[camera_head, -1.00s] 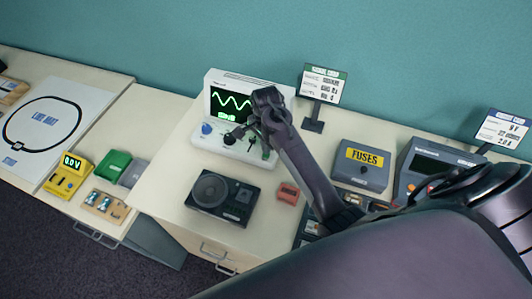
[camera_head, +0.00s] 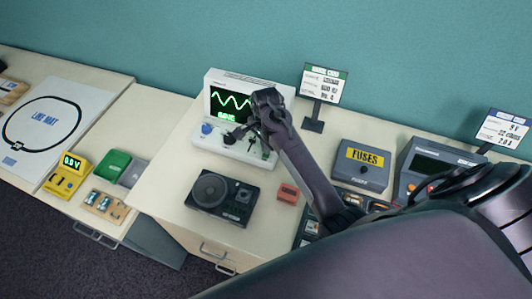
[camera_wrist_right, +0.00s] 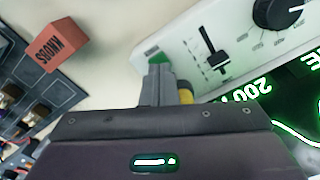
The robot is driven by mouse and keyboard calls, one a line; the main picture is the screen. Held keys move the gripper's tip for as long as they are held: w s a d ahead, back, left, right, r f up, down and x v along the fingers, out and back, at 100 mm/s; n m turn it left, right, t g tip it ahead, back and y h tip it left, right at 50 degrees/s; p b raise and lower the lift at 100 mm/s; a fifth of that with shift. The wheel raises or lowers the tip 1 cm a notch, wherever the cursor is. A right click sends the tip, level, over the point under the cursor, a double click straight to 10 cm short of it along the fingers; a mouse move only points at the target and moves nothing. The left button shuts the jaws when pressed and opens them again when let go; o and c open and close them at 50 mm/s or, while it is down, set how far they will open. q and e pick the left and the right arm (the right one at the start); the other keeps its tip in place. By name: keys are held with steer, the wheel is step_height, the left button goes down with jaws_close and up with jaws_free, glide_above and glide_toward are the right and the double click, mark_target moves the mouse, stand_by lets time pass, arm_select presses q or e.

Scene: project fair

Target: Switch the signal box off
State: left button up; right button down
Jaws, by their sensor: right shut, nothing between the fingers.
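The signal box (camera_head: 214,131) is a white unit at the back of the middle table in the head view. Its screen (camera_head: 221,103) is lit with a green wave, and a blue knob (camera_head: 207,128) sits on its front. In the right wrist view the box (camera_wrist_right: 190,30) shows a black slider (camera_wrist_right: 217,62), a black knob (camera_wrist_right: 280,12) and part of the lit screen. My right gripper (camera_head: 241,132) is over the box's front panel; its shut, empty fingers (camera_wrist_right: 159,72) partly hide a green part (camera_wrist_right: 158,58) at the panel's edge. I cannot tell whether they touch. My left gripper is out of view.
A black speaker unit (camera_head: 222,198) and a small red block (camera_head: 288,194) lie in front of the box. A fuses box (camera_head: 361,166) stands right of my forearm. A sign on a stand (camera_head: 322,84) is behind. Bare tabletop lies left of the box.

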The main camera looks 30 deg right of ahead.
steer(key=shift+f, duration=0.65)
stand_by(0.3)
steer(key=shift+r+p, duration=0.6)
steer(key=shift+r, duration=0.65)
step_height(320, 180, up, 8)
steer(key=shift+f, duration=0.2)
steer(key=shift+f, duration=0.1)
